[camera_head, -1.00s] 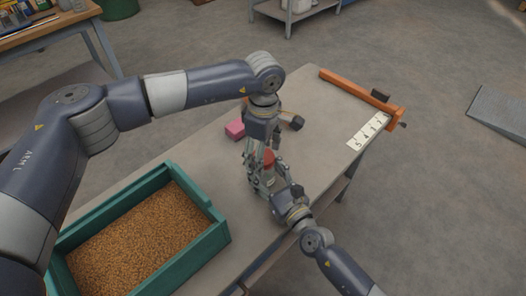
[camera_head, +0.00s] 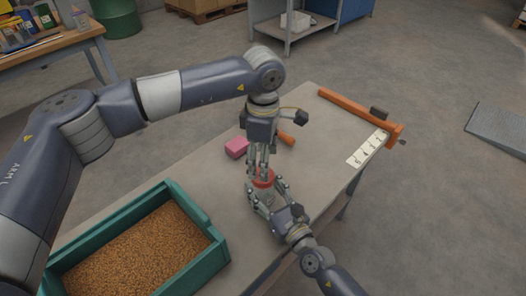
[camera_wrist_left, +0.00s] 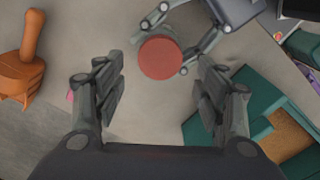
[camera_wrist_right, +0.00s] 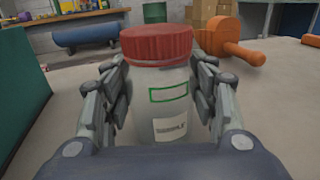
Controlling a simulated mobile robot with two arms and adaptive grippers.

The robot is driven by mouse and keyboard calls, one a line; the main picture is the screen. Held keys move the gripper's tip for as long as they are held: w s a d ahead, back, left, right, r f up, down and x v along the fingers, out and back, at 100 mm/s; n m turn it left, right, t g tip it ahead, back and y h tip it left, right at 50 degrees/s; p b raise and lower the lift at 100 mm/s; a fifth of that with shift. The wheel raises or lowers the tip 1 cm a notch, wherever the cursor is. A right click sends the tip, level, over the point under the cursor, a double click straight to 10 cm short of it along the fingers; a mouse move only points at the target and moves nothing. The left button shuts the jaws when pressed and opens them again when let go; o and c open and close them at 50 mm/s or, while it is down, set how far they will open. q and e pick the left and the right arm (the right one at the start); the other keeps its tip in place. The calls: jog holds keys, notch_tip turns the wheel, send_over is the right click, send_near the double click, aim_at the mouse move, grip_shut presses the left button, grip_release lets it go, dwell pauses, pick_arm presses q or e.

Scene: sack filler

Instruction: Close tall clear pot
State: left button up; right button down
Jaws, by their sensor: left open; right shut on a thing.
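The tall clear pot (camera_wrist_right: 168,105) stands upright, with a label and a green-outlined box on its side. Its red lid (camera_wrist_right: 157,42) sits on top; I cannot tell how tightly. The lid also shows in the head view (camera_head: 263,179) and from above in the left wrist view (camera_wrist_left: 160,57). My right gripper (camera_head: 264,194) is shut on the pot's body, a finger on each side below the lid. My left gripper (camera_head: 260,172) points down from above, open and empty, with the lid between and beyond its fingers in its wrist view.
A teal crate (camera_head: 208,262) of grain stands at the table's left. A pink block (camera_head: 237,147) and an orange-handled tool (camera_head: 286,138) lie behind the grippers. An orange bar (camera_head: 345,107) and a white numbered strip (camera_head: 367,148) are at the far right. The table between is clear.

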pick_arm(q)
jog(key=n, duration=0.2)
jog(key=r+n, duration=0.1)
jog(key=n, duration=0.2)
jog(key=shift+r+n, duration=0.2)
jog(key=shift+n, duration=0.1)
jog(key=n, duration=0.3)
jog(key=r+n, duration=0.1)
jog(key=n, duration=0.2)
jog(key=shift+r, duration=0.2)
jog(key=shift+f, duration=4)
jog(key=c, duration=1.1)
